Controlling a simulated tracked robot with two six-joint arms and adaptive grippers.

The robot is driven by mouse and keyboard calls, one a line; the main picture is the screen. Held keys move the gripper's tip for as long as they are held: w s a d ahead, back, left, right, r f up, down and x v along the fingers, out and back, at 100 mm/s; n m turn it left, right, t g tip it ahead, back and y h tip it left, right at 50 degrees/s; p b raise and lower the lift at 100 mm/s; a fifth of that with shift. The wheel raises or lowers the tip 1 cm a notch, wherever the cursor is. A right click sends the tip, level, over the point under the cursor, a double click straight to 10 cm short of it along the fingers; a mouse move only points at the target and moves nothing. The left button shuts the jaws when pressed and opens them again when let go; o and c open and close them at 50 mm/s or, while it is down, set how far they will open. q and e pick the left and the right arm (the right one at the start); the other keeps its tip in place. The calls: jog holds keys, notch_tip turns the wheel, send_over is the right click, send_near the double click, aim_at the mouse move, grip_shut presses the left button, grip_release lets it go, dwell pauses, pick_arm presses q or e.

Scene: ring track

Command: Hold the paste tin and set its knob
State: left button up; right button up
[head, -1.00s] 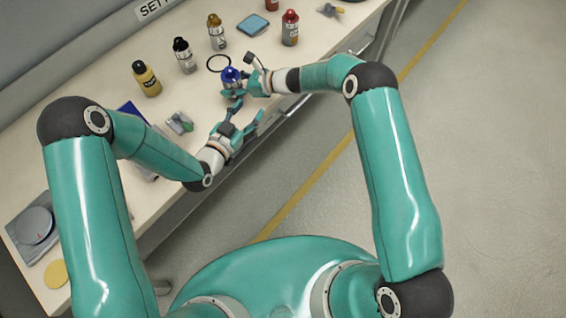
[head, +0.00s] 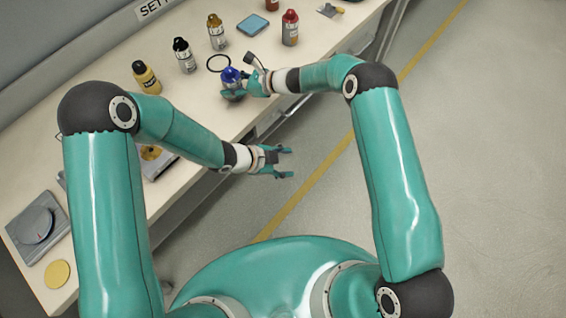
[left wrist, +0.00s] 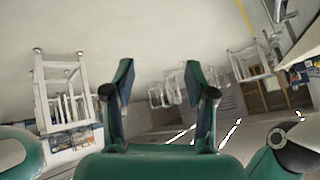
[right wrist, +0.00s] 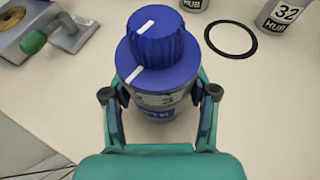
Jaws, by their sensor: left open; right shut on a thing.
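The paste tin (head: 232,77) has a blue knob on top and stands near the table's front edge. My right gripper (head: 244,82) is shut on it, one finger on each side in the right wrist view (right wrist: 159,95). There the blue knob (right wrist: 157,40) has a white line on top, and a second white mark lies on the blue rim below it. Whether the tin touches the table is unclear. My left gripper (head: 287,162) is open and empty, out past the table's front edge. In the left wrist view its fingers (left wrist: 159,85) are apart with nothing between.
A black ring (head: 218,63) lies behind the tin. Several bottles, among them a yellow one (head: 146,77) and a red one (head: 290,28), stand on the table (head: 205,115). A scale (head: 38,228) sits at the lower left. The floor beyond the table's front edge is clear.

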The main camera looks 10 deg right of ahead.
pick_arm(q)
jog(key=shift+s+a+f+m+y, duration=0.25)
jog(key=shift+f+m+y, duration=0.05)
jog(key=shift+m+y, duration=0.1)
